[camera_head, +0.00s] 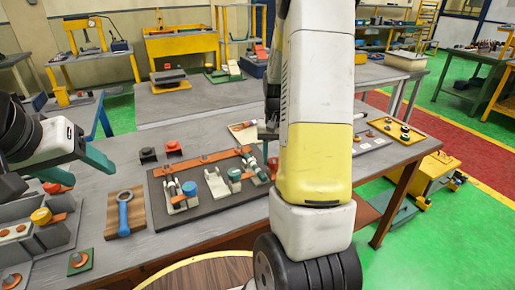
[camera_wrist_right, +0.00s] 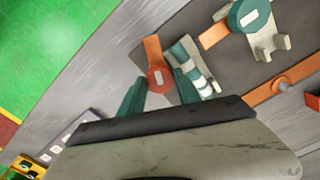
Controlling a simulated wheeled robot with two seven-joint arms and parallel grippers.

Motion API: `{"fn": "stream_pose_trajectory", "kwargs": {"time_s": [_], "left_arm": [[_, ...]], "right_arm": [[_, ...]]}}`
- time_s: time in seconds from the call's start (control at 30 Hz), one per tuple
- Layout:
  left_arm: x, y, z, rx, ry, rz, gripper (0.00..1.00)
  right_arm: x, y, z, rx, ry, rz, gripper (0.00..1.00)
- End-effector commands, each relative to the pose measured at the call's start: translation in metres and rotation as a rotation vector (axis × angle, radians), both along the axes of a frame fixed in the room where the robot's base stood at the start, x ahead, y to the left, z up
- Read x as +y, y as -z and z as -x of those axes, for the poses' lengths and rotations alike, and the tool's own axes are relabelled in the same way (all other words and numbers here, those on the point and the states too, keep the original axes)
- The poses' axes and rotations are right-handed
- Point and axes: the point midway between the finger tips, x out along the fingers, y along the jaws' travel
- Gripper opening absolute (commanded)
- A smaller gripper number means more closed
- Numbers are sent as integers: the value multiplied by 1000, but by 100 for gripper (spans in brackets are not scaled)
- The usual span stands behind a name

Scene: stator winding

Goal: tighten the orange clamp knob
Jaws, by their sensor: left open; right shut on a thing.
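The orange clamp knob (camera_wrist_right: 159,80) is a round orange-red knob with a pale mark on top, at the end of an orange bar (camera_wrist_right: 154,50). In the right wrist view it sits between the green fingertips of my right gripper (camera_wrist_right: 160,88), which is shut on it. A green-and-white striped part (camera_wrist_right: 190,62) lies right beside it. In the head view my right arm hides most of that area; an orange-red knob (camera_head: 273,163) shows at the arm's left edge. My left gripper (camera_head: 77,168) is open and empty, above the left part of the table.
A dark fixture board (camera_head: 212,208) carries clamps with a blue knob (camera_head: 189,188) and a green knob (camera_head: 234,174). A wooden board with a blue ring-headed tool (camera_head: 123,212) lies left of it. Black and red small parts (camera_head: 148,154) stand behind. Grey bins (camera_head: 55,233) are at the left.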

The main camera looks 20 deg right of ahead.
Motion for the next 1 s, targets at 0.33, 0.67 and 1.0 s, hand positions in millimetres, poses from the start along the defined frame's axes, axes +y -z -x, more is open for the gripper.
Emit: {"fn": "stream_pose_trajectory", "kwargs": {"time_s": [0.33,0.67,1.0], "left_arm": [[0,0,0,0,0,0,61],[0,0,0,0,0,0,61],[0,0,0,0,0,0,61]], "right_arm": [[0,-3,-3,-10,327,1,0],[-1,-3,-3,-9,637,0,0],[0,-3,-3,-10,895,-1,0]]}}
